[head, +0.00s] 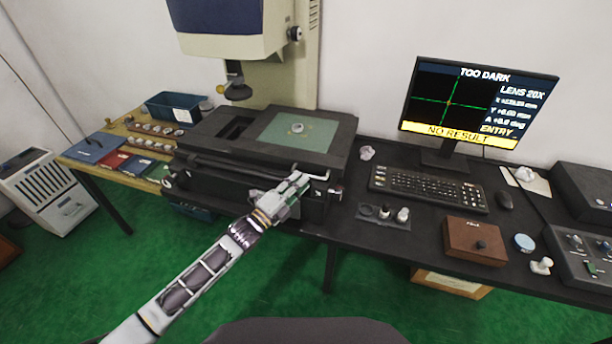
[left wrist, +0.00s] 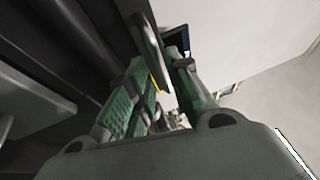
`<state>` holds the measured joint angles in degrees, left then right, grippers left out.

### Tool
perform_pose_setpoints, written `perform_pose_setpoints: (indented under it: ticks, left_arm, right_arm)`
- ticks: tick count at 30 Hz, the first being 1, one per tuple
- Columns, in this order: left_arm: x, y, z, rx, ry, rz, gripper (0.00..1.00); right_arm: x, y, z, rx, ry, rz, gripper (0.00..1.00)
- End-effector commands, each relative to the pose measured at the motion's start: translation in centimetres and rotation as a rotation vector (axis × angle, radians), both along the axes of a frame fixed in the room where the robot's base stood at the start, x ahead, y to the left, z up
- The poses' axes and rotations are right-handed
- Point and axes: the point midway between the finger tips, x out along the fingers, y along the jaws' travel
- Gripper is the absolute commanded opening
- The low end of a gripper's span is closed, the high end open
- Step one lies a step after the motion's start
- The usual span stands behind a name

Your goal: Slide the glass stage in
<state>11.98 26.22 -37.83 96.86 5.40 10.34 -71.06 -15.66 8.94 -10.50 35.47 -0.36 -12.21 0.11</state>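The glass stage (head: 330,135), a greenish pane in a black frame, lies on the right part of the measuring machine's top. A small metal ring (head: 297,128) sits on it. My left gripper (head: 300,180) is at the machine's front right, beside a thin light handle bar (head: 318,177). In the left wrist view, its two green-padded fingers (left wrist: 158,85) are apart, with a dark bar (left wrist: 152,50) seen between their tips. I cannot tell whether they touch it. My right gripper is not in view.
The lens (head: 237,91) hangs over the machine top, left of the glass. A monitor (head: 477,102) reads "TOO DARK" and "NO RESULT". A keyboard (head: 428,189), small parts on a dark tray (head: 383,216) and a brown box (head: 475,241) lie right. Trays of rings (head: 152,129) lie left.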

Motion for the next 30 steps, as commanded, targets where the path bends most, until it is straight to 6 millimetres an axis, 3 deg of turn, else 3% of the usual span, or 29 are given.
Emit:
perform_pose_setpoints:
  ticks: [11, 26, 30]
  left_arm:
    - [2.4, -2.1, 0.6, 0.000, -0.001, 0.000, 0.20]
    - [2.9, -2.6, 0.7, 0.000, 0.000, -0.001, 0.20]
    - [2.9, -2.6, 0.7, 0.000, 0.000, -0.001, 0.04]
  right_arm:
    - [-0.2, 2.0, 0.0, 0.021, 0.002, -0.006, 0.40]
    - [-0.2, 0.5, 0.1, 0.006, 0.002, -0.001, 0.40]
    - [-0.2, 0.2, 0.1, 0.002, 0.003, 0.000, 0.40]
